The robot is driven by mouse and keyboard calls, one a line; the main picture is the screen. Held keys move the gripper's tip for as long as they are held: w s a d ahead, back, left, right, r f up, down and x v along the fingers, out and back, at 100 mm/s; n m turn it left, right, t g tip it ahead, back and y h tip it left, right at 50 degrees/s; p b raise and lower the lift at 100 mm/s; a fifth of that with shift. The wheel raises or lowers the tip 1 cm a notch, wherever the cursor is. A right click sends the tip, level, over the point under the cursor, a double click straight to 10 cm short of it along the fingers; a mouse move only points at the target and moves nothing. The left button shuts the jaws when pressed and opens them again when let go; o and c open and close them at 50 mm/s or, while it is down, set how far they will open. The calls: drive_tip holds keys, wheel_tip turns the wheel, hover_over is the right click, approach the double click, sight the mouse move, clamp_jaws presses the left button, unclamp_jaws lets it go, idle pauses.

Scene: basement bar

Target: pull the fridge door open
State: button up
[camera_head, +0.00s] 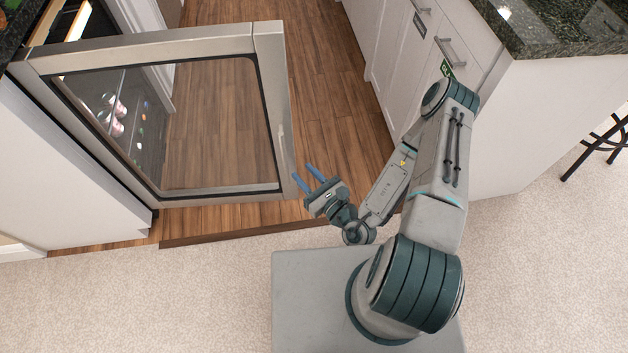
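The fridge door (268,95) is a steel-framed glass door at the left of the view. It stands swung wide open, out over the wooden floor. A pale handle (282,142) shows along its right edge. Through the glass, several small cans or bottles (114,118) are visible. My gripper (304,171) is just right of the door's lower right edge. Its two blue fingers are spread apart with nothing seen between them. The fingertips look close to the door frame; whether they touch it I cannot tell.
White cabinets (395,60) with bar handles and a dark granite counter (560,25) stand at the right. A white cabinet side (60,190) is at the left. The wooden floor (325,90) between them is clear. A dark stool (605,140) is at the far right on the carpet.

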drive_tip(key=v, duration=0.3)
drive_tip(key=shift+s+d, duration=0.2)
idle(0.4)
drive_tip(key=s+a+r+n+g+y+p, duration=0.1)
drive_tip(key=s+r+n+g+p, duration=0.2)
drive_tip(key=r+n+g, duration=0.55)
drive_tip(key=s+a+r+n+g+y+p, duration=0.15)
drive_tip(key=r+n+g+p, duration=0.35)
drive_tip(key=r, duration=0.6)
drive_tip(key=s+r+n+g+y+p, duration=0.1)
drive_tip(key=s+r+n+g+p, duration=0.15)
drive_tip(key=r+n+g, duration=0.55)
drive_tip(key=d+r+n+t+h+p, duration=0.3)
drive_tip(key=d+r+h, duration=0.4)
drive_tip(key=r, duration=0.4)
drive_tip(key=d+r+n+t+h+p, duration=0.4)
drive_tip(key=d+r+t+h+p, duration=0.1)
drive_tip(key=r, duration=0.7)
drive_tip(key=shift+s+d+t+h, duration=0.15)
drive_tip(key=shift+d+t+h, duration=0.6)
drive_tip(key=shift+d+h, duration=0.25)
